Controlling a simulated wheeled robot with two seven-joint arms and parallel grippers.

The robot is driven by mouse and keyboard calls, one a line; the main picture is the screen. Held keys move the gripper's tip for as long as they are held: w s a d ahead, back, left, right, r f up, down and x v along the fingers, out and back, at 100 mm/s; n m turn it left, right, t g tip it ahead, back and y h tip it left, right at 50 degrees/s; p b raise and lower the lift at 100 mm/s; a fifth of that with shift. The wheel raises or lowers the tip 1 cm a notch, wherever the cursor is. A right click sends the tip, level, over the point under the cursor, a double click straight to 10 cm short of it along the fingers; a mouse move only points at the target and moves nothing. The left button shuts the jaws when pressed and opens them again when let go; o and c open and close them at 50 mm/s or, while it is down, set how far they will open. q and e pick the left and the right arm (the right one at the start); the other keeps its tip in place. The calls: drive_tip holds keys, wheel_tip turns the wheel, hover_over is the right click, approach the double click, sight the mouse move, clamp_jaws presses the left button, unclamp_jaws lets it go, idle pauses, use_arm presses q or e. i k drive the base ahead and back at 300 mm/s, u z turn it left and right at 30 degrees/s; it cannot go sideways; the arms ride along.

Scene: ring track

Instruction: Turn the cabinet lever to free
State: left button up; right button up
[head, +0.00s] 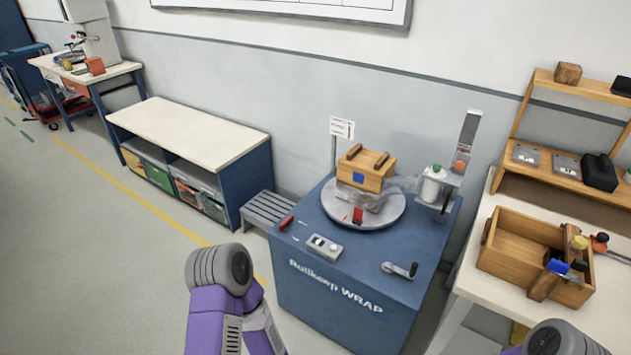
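The blue cabinet (322,307) in the head view has "WRAP" lettered on its front. A small grey lever (400,270) with a dark knob sits on its top near the front right corner, the knob pointing right. Any position marks beside the lever are too small to read. A round grey turntable (343,220) on the cabinet carries a wooden box (366,169) with a blue patch and some clear film. Parts of my two purple and grey arms show at the bottom edge, away from the lever. Neither of my grippers is in view.
A switch panel (324,246) and a red-handled tool (286,223) lie on the cabinet top. A film post (467,140) with a white roll stands at its back right. A workbench (478,294) with a wooden tool crate (520,243) is at right. The floor at left is clear.

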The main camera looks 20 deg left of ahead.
sight(283, 227)
drive_tip(key=u, duration=0.75)
drive_tip(key=i, duration=0.8)
drive_tip(key=u, duration=0.95)
drive_tip(key=i, duration=0.55)
